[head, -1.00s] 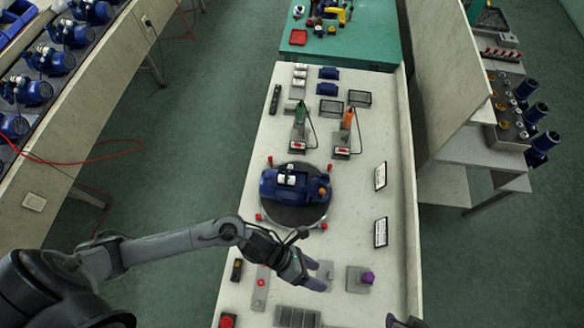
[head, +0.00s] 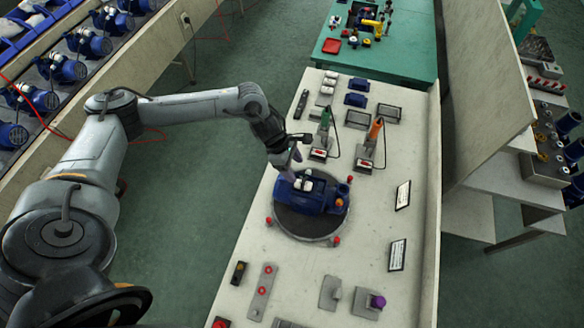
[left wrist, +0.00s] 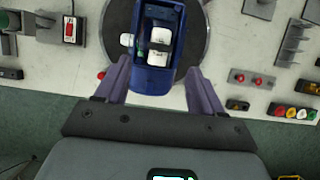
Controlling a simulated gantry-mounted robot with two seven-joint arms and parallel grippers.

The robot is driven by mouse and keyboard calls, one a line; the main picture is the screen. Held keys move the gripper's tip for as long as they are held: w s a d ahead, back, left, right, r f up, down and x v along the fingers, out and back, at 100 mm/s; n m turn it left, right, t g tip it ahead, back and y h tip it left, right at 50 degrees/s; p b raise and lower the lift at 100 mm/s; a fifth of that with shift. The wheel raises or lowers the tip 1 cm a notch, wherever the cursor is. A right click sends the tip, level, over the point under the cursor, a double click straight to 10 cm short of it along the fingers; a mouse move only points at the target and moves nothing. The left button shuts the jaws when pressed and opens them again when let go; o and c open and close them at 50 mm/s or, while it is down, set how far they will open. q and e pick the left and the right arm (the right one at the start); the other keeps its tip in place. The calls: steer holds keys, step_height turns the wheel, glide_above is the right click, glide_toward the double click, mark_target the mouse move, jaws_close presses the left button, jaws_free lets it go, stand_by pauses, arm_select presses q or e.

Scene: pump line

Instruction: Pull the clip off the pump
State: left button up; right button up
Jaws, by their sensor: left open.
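The blue pump (head: 318,197) lies on the round dark turntable (head: 300,222), with white parts (head: 303,181) on its top and an orange part at its right end. I cannot make out which part is the clip. My left gripper (head: 289,162) is at the pump's upper left end. In the left wrist view, the open purple fingers (left wrist: 158,70) stand either side of the near end of the pump (left wrist: 149,79). The white parts (left wrist: 158,40) show just beyond the fingertips. Whether the fingers touch the pump is unclear. My right gripper is out of view.
A green-handled tool (head: 324,122) and an orange-handled tool (head: 375,130) stand behind the turntable. Red knobs (head: 337,241) ring it. A block with a purple knob (head: 376,301) sits at the front right. The bench between is mostly clear.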

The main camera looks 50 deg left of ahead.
mark_target(303, 182)
arm_select(q)
steer(key=shift+b+x, duration=1.05)
steer(key=shift+x, duration=1.15)
steer(key=shift+d+f+b, duration=0.1)
steer(key=shift+f+b, duration=0.2)
steer(key=shift+f, duration=0.05)
steer(key=shift+r, duration=0.1)
steer(key=shift+b, duration=0.5)
steer(key=shift+w+d+f+b, duration=0.1)
steer(key=shift+f+b, duration=0.2)
steer(key=shift+f, duration=0.05)
steer(key=shift+w+d+f+b, duration=0.1)
steer(key=shift+d+f+b, duration=0.15)
steer(key=shift+f+b, duration=0.4)
